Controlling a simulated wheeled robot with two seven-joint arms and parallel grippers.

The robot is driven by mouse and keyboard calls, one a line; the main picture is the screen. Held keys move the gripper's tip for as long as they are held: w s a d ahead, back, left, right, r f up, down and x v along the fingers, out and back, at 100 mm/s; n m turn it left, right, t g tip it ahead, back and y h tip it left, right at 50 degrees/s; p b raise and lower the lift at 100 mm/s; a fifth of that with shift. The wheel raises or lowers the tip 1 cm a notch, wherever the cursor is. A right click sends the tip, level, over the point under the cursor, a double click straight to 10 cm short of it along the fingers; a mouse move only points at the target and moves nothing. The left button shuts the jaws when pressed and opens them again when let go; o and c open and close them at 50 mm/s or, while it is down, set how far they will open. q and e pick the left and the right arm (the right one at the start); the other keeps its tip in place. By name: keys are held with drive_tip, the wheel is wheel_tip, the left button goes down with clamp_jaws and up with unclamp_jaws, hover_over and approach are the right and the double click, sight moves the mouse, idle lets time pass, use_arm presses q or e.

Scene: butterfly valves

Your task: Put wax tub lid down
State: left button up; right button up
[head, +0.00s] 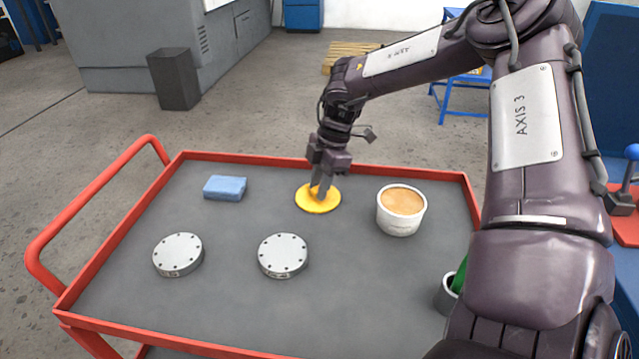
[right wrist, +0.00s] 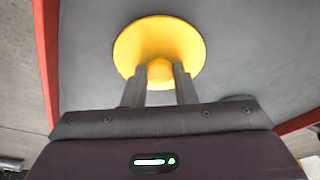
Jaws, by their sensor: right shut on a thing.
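The yellow wax tub lid (head: 331,204) is a round disc with a knob, at the back middle of the cart top. My right gripper (head: 319,192) reaches down from above and is shut on the lid's knob. The right wrist view shows the lid (right wrist: 160,40) with its knob between the two fingers (right wrist: 160,76). The lid looks flat and at or very near the cart surface; I cannot tell if it touches. The open white wax tub (head: 400,215), filled with tan wax, stands to the right of the lid. My left gripper is not in view.
The red-rimmed cart (head: 110,315) also holds a blue sponge (head: 225,188) at the back left. Two round grey metal discs, one left (head: 178,254) and one in the middle (head: 283,256), lie nearer. A grey cup (head: 447,297) with something green is at the right, partly hidden by my arm.

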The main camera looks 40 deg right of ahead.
sight(331, 192)
drive_tip(key=shift+f, duration=0.15)
drive_tip(key=o, duration=1)
drive_tip(key=shift+c, duration=0.2)
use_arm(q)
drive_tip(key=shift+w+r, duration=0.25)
use_arm(e)
drive_tip(key=v, duration=0.3)
drive_tip(key=shift+w, duration=0.2)
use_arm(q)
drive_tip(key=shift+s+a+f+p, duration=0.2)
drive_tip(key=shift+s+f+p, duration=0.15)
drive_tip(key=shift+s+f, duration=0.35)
use_arm(e)
drive_tip(key=v, duration=0.9)
drive_tip(key=shift+s, duration=0.2)
